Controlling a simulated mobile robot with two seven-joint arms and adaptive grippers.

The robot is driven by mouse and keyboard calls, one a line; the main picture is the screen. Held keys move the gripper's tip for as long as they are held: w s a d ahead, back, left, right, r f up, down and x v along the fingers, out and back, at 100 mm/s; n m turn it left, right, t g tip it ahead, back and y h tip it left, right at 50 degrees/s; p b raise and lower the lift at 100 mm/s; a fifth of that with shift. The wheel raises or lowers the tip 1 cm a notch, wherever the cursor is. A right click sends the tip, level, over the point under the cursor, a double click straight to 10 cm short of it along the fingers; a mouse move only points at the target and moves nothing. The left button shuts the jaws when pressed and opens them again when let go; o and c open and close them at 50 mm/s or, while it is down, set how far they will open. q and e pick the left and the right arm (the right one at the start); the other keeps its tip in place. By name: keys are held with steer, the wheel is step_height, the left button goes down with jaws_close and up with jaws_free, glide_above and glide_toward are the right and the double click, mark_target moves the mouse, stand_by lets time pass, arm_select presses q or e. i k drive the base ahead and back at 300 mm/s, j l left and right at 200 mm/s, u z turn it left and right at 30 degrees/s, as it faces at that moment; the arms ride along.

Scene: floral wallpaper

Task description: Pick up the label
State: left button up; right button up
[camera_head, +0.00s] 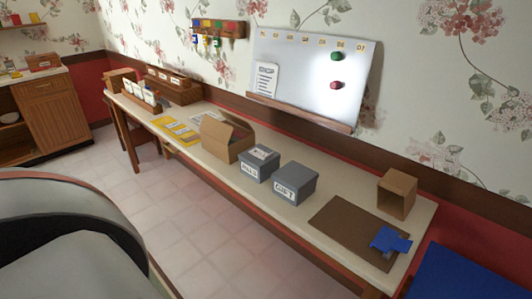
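Several white labels are in view, and I cannot tell which one the task means. One grey box (296,183) has a white label (286,190) on its front that seems to read "GIFT". A second grey box (259,163) to its left has a white front label (250,169). A small white piece (259,153) lies on that box's lid. A white sheet with printed lines (265,79) is on the whiteboard (310,62). Neither of my grippers is in view.
The long table (330,178) runs along the wall. It holds an open cardboard box (222,143), yellow papers (177,130), a brown mat (340,225) with a blue object (391,239), and a small brown box (397,193). Tiled floor (190,200) is clear in front.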

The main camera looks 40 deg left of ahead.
mark_target(177, 124)
steer(key=u, duration=2)
